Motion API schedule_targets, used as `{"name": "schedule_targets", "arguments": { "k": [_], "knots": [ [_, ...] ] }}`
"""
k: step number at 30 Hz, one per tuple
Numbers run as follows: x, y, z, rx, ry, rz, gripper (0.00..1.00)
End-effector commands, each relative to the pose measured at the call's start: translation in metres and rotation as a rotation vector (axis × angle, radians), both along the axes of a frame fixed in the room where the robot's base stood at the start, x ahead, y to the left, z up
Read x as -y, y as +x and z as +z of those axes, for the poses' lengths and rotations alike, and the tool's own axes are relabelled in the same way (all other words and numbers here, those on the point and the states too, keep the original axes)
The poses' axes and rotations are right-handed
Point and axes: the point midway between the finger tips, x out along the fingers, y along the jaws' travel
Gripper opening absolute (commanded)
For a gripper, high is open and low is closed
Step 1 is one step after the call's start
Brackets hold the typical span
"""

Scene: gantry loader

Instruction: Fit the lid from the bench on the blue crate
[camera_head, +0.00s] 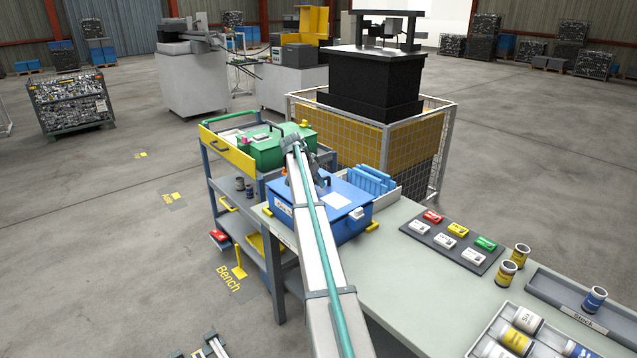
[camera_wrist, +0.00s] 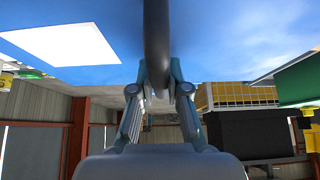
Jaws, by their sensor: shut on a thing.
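The blue crate (camera_head: 348,228) stands on the left end of the bench in the head view. A blue lid (camera_head: 318,191) with a white label lies on or just over its top; I cannot tell whether it is fully seated. My gripper (camera_head: 290,182) is above the lid, partly hidden by my arm. In the wrist view my gripper (camera_wrist: 158,78) is shut on the lid's dark handle (camera_wrist: 156,35). The lid's blue surface (camera_wrist: 230,35) fills the top of that view. The crate's far-left side is hidden by my arm.
A trolley (camera_head: 228,155) with a green crate (camera_head: 270,152) stands left of the bench. A blue ribbed part (camera_head: 370,180) stands close behind the blue crate. A mesh cage (camera_head: 430,150) is behind.

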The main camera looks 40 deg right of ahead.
Motion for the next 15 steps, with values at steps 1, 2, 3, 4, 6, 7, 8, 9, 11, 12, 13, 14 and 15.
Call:
{"name": "schedule_targets", "arguments": {
  "k": [1,2,3,4,6,7,8,9,11,12,13,14,15],
  "knots": [
    [0.000,0.000,-0.001,0.000,-0.001,0.000,0.00],
    [0.000,0.000,-0.002,0.000,-0.001,0.000,0.00],
    [0.000,0.000,-0.003,0.001,-0.001,0.001,0.00],
    [0.000,0.000,-0.004,0.001,-0.001,0.001,0.00],
    [0.000,0.000,-0.006,0.001,-0.001,0.001,0.00],
    [0.000,0.000,-0.007,0.001,-0.001,0.001,0.00],
    [0.000,0.000,-0.008,0.001,-0.001,0.001,0.00],
    [0.000,0.000,-0.009,0.001,-0.001,0.001,0.00],
    [0.000,0.000,-0.011,0.001,-0.001,0.001,0.00],
    [0.000,0.000,-0.012,0.001,-0.001,0.001,0.00],
    [0.000,0.000,-0.013,0.001,-0.001,0.001,0.00],
    [0.000,0.000,-0.014,0.001,-0.001,0.001,0.00],
    [0.000,0.000,-0.014,0.001,-0.001,0.001,0.00]
  ]
}}
